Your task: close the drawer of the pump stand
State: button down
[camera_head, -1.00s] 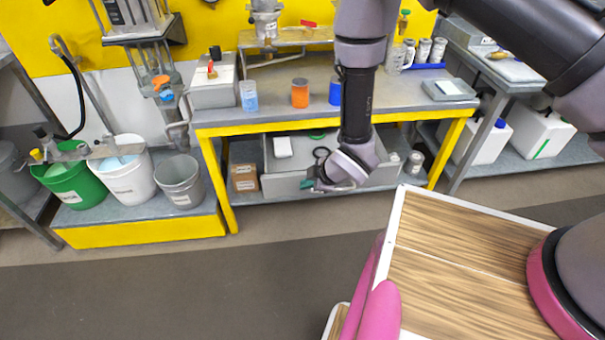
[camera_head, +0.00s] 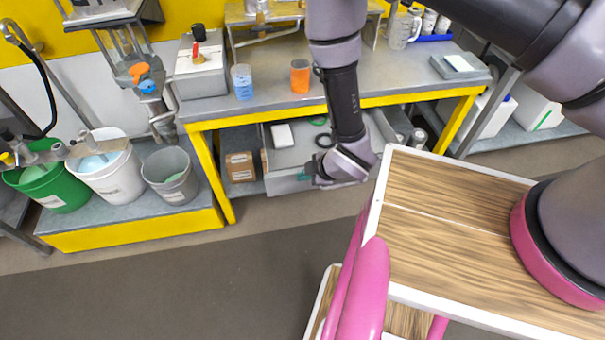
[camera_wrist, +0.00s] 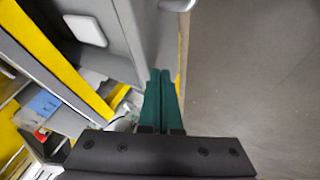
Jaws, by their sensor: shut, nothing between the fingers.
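The grey drawer (camera_head: 286,187) under the yellow-framed bench (camera_head: 219,180) stands pulled out, its inside visible from above. It holds a white box (camera_head: 282,135) and ring-shaped items. My gripper (camera_head: 304,176) is at the drawer's front, its teal fingers pointing left in the head view. In the wrist view the fingers (camera_wrist: 160,75) are shut and empty, with their tips close to the drawer's front panel (camera_wrist: 150,35). A silver handle (camera_wrist: 178,5) shows at the top edge there. I cannot tell whether the fingers touch the panel. My wrist hides the drawer front's right part.
A cardboard box (camera_head: 240,167) sits on the shelf left of the drawer. Green (camera_head: 60,190), white (camera_head: 118,180) and grey (camera_head: 171,175) buckets stand at the left. Beakers and a grey box (camera_head: 201,72) are on the bench.

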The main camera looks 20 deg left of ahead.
jog(key=shift+w, duration=0.15)
jog(key=w+a, duration=0.4)
jog(key=w, duration=0.2)
jog(key=w+a, duration=0.4)
jog(key=w, duration=0.3)
jog(key=w+a, duration=0.4)
jog(key=w, duration=0.3)
jog(key=shift+w+a, duration=0.1)
jog(key=shift+a, duration=0.1)
jog(key=shift+w+a+r, duration=0.15)
jog(key=shift+w+a, duration=0.05)
jog(key=shift+w, duration=0.05)
jog(key=shift+w, duration=0.1)
